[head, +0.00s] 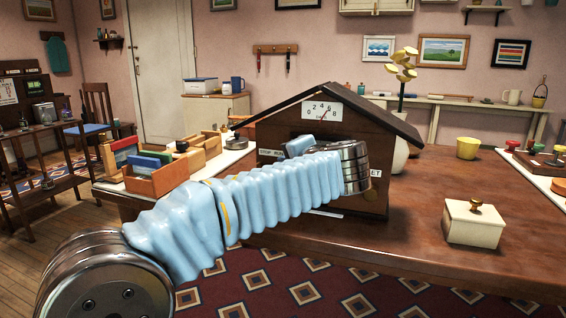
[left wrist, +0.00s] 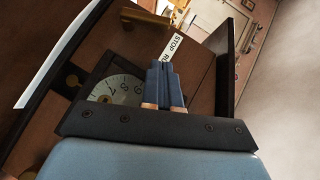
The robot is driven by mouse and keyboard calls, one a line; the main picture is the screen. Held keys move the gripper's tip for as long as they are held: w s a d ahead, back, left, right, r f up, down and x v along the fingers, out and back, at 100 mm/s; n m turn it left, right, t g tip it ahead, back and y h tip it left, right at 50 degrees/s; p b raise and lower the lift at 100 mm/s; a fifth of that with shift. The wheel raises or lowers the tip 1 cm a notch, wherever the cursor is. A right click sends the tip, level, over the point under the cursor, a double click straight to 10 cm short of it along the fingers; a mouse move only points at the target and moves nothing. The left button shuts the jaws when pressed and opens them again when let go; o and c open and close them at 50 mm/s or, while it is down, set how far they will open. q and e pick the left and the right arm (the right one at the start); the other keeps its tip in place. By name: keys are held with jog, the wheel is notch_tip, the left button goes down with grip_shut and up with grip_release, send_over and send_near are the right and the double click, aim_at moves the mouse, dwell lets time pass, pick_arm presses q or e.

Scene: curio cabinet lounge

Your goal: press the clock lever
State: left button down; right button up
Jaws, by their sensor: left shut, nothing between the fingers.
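The house-shaped wooden clock (head: 374,130) stands on the brown table, with a dark pitched roof and a number scale under its peak. My left arm crosses its front and hides much of it. In the left wrist view, the round dial (left wrist: 118,88) lies partly behind my left gripper (left wrist: 165,66). Whether the fingers touch the clock front is unclear. My right gripper is out of view.
A cream box with a knob (head: 473,223) stands right of the clock, and a yellow cup (head: 468,148) stands behind it. A wooden organiser (head: 160,181) with coloured cards is at the left. A vase with a yellow plant (head: 400,156) is behind the clock. The table's front right is clear.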

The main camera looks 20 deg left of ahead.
pick_arm(q)
jog(key=v, duration=0.7)
jog(key=shift+s+d, duration=0.2)
jog(key=shift+d, duration=0.15)
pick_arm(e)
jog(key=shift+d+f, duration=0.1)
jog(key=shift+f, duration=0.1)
